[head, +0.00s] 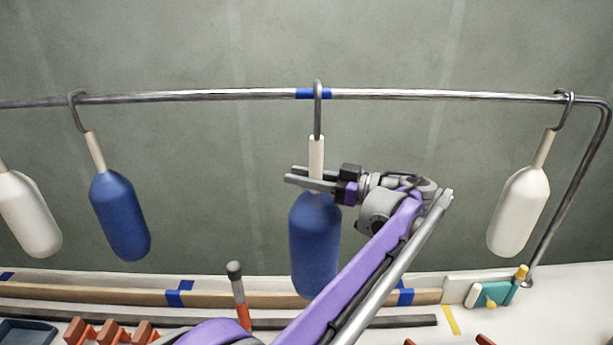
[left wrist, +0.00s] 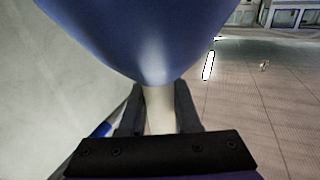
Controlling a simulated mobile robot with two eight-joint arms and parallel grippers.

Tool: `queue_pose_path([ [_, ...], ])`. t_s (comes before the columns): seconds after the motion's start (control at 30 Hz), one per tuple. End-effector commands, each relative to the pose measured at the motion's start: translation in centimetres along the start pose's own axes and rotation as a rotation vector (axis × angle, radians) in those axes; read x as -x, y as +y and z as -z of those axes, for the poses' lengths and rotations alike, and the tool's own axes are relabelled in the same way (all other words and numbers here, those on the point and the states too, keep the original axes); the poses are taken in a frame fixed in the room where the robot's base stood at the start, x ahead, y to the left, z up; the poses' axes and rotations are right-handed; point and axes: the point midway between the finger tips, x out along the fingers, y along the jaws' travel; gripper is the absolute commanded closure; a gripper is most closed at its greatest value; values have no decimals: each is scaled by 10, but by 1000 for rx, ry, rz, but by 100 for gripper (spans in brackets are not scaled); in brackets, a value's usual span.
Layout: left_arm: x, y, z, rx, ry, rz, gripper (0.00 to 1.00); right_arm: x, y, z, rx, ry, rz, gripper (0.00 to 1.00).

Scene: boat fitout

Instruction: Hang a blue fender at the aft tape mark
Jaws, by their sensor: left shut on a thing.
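A blue fender (head: 315,240) hangs upright by its hook (head: 318,105) at the blue tape mark (head: 304,93) on the rail. My left gripper (head: 300,178) is shut on the white neck of this fender, just above its blue body. In the left wrist view the blue body (left wrist: 150,40) fills the top, and the white neck (left wrist: 158,110) sits between my two fingers (left wrist: 158,115). I cannot tell whether the hook bears on the rail or only overlaps it. My right gripper is not in view.
The rail (head: 200,96) also holds another blue fender (head: 120,215) at the left, and white fenders (head: 520,210) at the far right and far left (head: 27,215). An orange-handled tool (head: 240,300) and orange blocks (head: 108,332) are below. The wall behind is bare.

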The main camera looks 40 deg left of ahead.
Motion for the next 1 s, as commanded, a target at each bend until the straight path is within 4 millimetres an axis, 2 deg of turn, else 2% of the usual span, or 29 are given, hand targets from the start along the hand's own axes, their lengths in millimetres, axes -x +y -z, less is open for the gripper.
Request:
queue_pose_path([
  [1.0, -29, 71, 2, 1, 2, -1, 100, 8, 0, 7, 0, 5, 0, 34],
])
